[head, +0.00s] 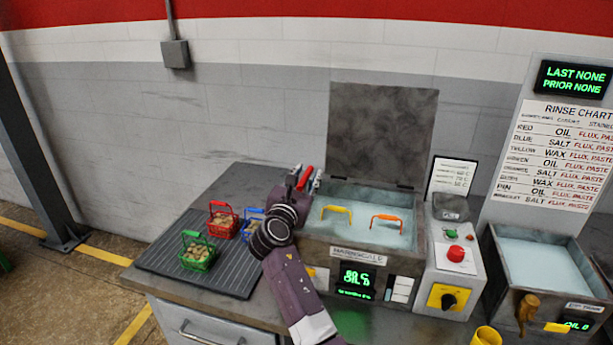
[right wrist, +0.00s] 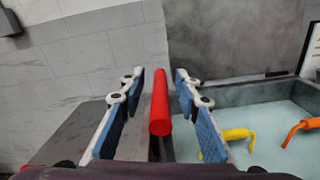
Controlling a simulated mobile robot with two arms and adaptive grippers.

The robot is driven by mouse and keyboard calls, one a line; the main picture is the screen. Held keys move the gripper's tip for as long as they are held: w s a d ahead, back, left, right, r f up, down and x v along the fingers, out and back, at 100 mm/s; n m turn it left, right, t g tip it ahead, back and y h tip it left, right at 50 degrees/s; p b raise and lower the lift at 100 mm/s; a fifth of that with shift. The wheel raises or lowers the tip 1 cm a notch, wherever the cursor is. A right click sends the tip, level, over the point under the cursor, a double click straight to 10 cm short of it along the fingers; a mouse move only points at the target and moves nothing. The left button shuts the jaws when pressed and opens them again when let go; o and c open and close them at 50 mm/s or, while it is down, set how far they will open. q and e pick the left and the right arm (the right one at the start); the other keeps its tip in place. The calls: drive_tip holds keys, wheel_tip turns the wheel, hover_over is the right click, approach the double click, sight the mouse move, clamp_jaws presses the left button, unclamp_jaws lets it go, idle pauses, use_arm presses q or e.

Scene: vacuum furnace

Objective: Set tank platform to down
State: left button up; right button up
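The washing tank (head: 318,246) stands in the middle of the head view, its grey lid (head: 380,130) upright behind it. A red lever handle (head: 305,178) rises at the tank's left side; it also shows in the right wrist view (right wrist: 159,100), standing upright. My right gripper (head: 302,187) is at this handle. In the right wrist view its blue-padded fingers (right wrist: 159,80) are open, one on each side of the red handle, with gaps left and right. A yellow handle (head: 336,209) and an orange handle (head: 387,220) stick out of the tank's pale liquid. My left gripper is not in view.
Red (head: 222,222), green (head: 198,252) and blue (head: 250,218) baskets stand on a dark ribbed mat (head: 165,258) left of my arm. A control box (head: 455,275) with a red button and a yellow-backed knob is right of the tank. A second tank (head: 505,290) stands farther right.

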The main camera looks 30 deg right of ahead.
drive_tip(key=shift+s+a, duration=0.1)
drive_tip(key=v, duration=1.1)
drive_tip(key=shift+s+a, duration=0.3)
